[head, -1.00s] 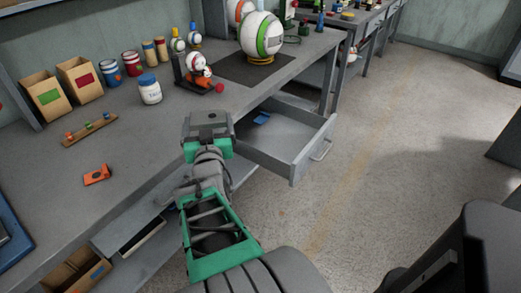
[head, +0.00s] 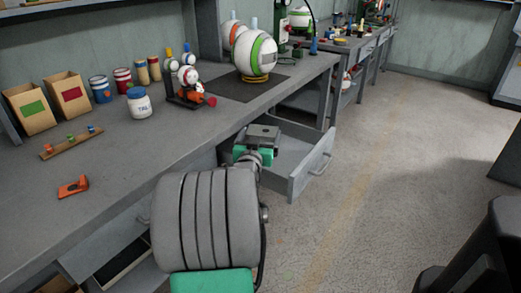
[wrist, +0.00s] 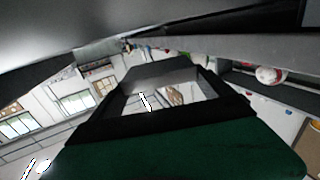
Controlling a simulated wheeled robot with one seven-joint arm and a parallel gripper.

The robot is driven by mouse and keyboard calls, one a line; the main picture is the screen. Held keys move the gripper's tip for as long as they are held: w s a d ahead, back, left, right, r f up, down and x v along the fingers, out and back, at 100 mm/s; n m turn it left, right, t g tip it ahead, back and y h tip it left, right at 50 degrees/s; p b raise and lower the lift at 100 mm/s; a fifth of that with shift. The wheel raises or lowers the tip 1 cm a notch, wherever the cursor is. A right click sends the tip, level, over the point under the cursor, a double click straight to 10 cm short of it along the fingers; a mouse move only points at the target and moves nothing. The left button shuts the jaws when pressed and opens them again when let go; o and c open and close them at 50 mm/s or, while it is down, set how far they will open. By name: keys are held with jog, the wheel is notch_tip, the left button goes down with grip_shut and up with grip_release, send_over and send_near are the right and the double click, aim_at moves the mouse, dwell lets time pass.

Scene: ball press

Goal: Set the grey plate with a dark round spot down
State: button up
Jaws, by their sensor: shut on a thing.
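The grey plate with a dark round spot (head: 264,132) is in the middle of the head view. It looks flat side up, with the spot on top. My gripper (head: 256,150), grey with green parts, is shut on it from the near side. In the picture the plate overlaps the inner left part of the open drawer; its height above the drawer cannot be told. My arm hides part of the drawer. In the wrist view, my gripper's dark finger frame (wrist: 160,92) fills the middle, and the plate cannot be made out with certainty.
The open grey drawer (head: 297,187) juts from the workbench (head: 120,185). An orange bracket (head: 73,187) lies front left.

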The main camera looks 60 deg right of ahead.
jog(key=shift+w+d+f, duration=0.1)
jog(key=shift+d+f, duration=0.2)
jog(key=shift+f, duration=0.05)
notch_tip(320, 180, down, 3)
jog(key=shift+w+d+f+b, duration=0.1)
jog(key=shift+w+d+b, duration=0.05)
jog(key=shift+b, duration=0.4)
jog(key=shift+f, duration=0.1)
jog(key=shift+f+b, duration=0.35)
jog(key=shift+b, duration=0.15)
